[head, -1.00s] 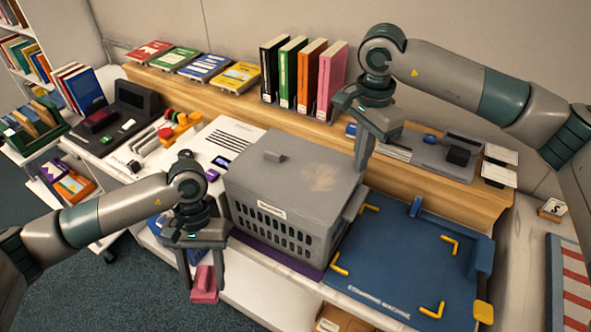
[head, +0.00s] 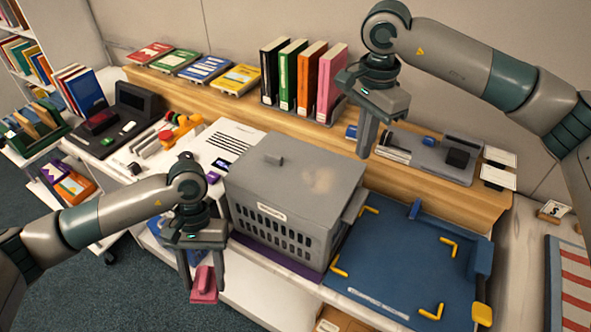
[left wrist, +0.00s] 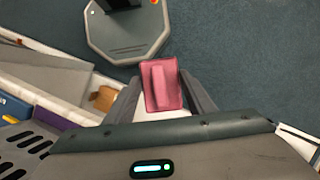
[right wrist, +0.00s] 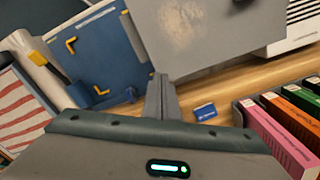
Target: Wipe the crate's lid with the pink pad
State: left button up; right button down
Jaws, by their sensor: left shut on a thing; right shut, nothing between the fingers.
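The grey crate (head: 290,225) stands on the white table with its lid (head: 295,172) on. A pale dusty smudge (head: 320,180) marks the lid's right part; it also shows in the right wrist view (right wrist: 182,22). My left gripper (head: 203,285) is shut on the pink pad (head: 205,284), in front of and left of the crate, over the table's front side. The left wrist view shows the pad (left wrist: 163,86) between the fingers. My right gripper (head: 366,150) is shut and empty, raised behind and right of the crate.
A blue mat (head: 395,262) with yellow corner marks lies right of the crate. Books (head: 305,75) stand upright on the wooden ledge behind. Paper, small tools and a dark device (head: 130,105) fill the table's left. A grey stand (head: 435,155) sits back right.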

pick_arm(q)
jog(key=shift+r, duration=0.15)
pick_arm(e)
jog(key=shift+r, duration=0.8)
